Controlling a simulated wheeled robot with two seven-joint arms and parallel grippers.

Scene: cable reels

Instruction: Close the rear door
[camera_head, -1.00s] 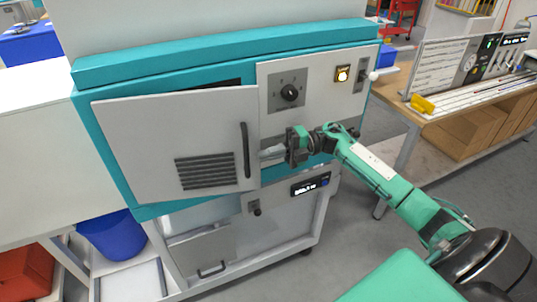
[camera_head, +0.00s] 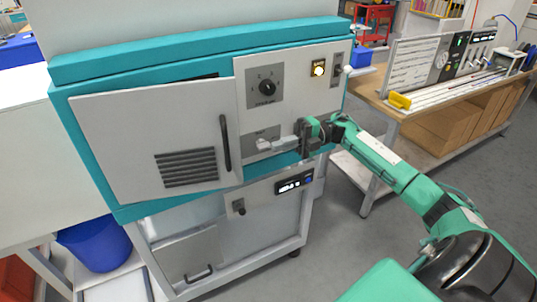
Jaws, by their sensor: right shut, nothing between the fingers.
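The door (camera_head: 150,130) is a pale grey panel with dark vent slots and a black vertical handle (camera_head: 225,142) near its right edge. It is on the left of the teal-framed cabinet front (camera_head: 110,70). It looks slightly ajar, with a dark strip (camera_head: 205,77) showing above its top edge; the exact gap is hard to tell. My right gripper (camera_head: 263,145) is shut and empty. Its fingertips point left, a little right of the door's free edge, in front of the fixed control panel. They look apart from the handle. My left gripper is out of view.
The control panel has a rotary knob (camera_head: 267,88) and a lit button (camera_head: 319,68) above my gripper. A small display (camera_head: 294,183) sits below. A blue bin (camera_head: 95,243) stands at lower left. A wooden bench (camera_head: 430,125) stands at right, with grey floor between.

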